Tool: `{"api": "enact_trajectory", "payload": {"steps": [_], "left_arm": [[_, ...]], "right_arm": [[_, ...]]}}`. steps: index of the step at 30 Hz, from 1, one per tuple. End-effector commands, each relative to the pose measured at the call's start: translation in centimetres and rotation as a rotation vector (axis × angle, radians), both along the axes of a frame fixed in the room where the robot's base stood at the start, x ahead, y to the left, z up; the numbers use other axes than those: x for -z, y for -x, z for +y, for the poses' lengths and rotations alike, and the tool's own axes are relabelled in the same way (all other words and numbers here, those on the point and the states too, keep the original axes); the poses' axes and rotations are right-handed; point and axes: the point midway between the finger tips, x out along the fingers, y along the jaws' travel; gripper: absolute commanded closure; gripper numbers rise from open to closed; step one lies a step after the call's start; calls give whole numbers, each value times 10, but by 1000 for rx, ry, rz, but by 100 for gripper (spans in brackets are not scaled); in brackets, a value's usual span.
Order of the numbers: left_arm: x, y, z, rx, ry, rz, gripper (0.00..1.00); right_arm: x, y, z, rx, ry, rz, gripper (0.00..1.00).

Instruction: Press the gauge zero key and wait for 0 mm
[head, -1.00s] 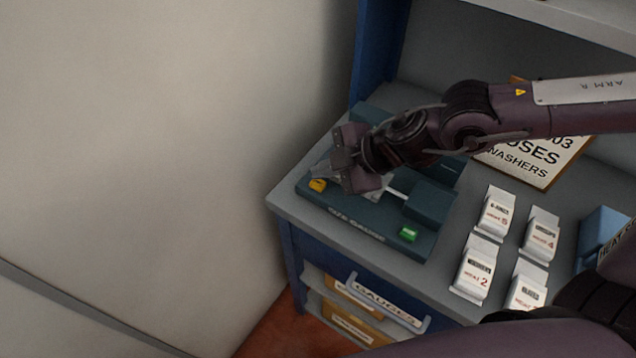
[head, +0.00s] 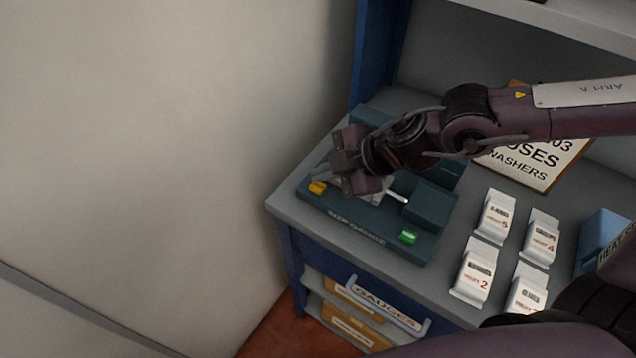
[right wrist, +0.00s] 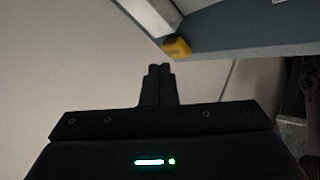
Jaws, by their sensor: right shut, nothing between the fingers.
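The size gauge is a dark teal block (head: 340,222) on the grey counter, with a yellow key (head: 317,187) at its left end and a green key (head: 408,237) at its right front. My right gripper (head: 338,180) is over the left part of the gauge, close to the yellow key, and hides the middle of the gauge. In the right wrist view my shut, empty fingertips (right wrist: 160,68) point toward the yellow key (right wrist: 177,47), with a gap in the picture. Whether they touch anything is not clear. No gauge reading is legible. My left gripper is not in view.
Several white labelled dispensers (head: 476,271) stand right of the gauge. A blue bin (head: 603,238) is at the right edge. A drawer marked GAUGES (head: 388,303) sits under the counter. The pale wall (head: 150,150) is at left.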

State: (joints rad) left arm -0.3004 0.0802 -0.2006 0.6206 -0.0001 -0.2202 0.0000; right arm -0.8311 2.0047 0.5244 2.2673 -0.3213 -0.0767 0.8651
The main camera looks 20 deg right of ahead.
Motion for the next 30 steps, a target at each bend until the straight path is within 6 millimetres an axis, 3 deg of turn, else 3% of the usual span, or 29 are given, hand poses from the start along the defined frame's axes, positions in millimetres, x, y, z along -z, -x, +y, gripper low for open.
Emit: {"api": "enact_trajectory", "payload": {"steps": [22, 30], "left_arm": [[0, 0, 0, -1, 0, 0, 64], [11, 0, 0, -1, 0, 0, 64]], "right_arm": [[0, 0, 0, 0, 0, 0, 100], [8, 0, 0, 0, 0, -1, 100]]}}
